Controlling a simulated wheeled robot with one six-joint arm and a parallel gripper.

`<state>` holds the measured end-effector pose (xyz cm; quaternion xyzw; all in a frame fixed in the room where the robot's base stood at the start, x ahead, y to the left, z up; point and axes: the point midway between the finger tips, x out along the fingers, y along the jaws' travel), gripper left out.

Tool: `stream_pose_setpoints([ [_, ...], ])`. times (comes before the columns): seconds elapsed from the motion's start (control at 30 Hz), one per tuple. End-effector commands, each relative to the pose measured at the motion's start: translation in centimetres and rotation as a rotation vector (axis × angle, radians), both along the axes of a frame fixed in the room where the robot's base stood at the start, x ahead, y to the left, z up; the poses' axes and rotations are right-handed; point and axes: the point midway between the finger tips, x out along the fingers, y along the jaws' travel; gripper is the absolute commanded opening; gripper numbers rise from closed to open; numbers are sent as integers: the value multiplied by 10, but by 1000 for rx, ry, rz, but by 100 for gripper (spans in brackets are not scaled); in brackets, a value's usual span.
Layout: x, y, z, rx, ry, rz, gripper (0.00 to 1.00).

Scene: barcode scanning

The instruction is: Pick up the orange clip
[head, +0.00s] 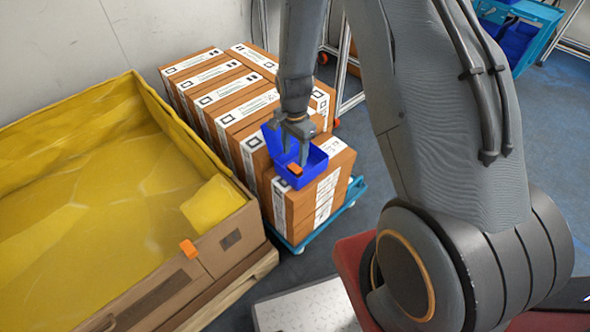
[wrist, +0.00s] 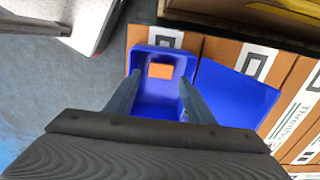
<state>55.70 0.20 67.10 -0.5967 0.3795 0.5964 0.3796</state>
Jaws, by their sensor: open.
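An orange clip (head: 295,169) lies inside a small open blue box (head: 318,160) on top of the stacked cartons. In the wrist view the clip (wrist: 160,71) is at the far end of the box floor, and the box's lid (wrist: 236,92) lies folded open to the right. My gripper (head: 302,160) is open, with its fingers pointing down at the box. In the wrist view its two fingers (wrist: 155,88) are spread at the box's left and right sides, and the clip appears beyond them, between their lines. Nothing is held. I cannot tell the fingertips' exact height.
Several brown labelled cartons (head: 230,95) stand on a teal cart (head: 355,190). A large bin with yellow lining (head: 90,190) is at the left, with another orange piece (head: 188,248) on its edge. A blue crate (head: 520,35) is at the back right.

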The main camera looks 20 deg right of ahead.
Motion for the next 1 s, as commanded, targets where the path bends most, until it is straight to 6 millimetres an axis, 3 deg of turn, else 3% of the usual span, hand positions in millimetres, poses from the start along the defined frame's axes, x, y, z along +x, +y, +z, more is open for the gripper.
stream_pose_setpoints([
  [0.6, 4, -3, -61, 0, 1, 3, 48],
  [0.93, 4, -3, -67, 0, 0, 3, 48],
  [1.0, 4, -3, -67, 0, 0, 3, 38],
])
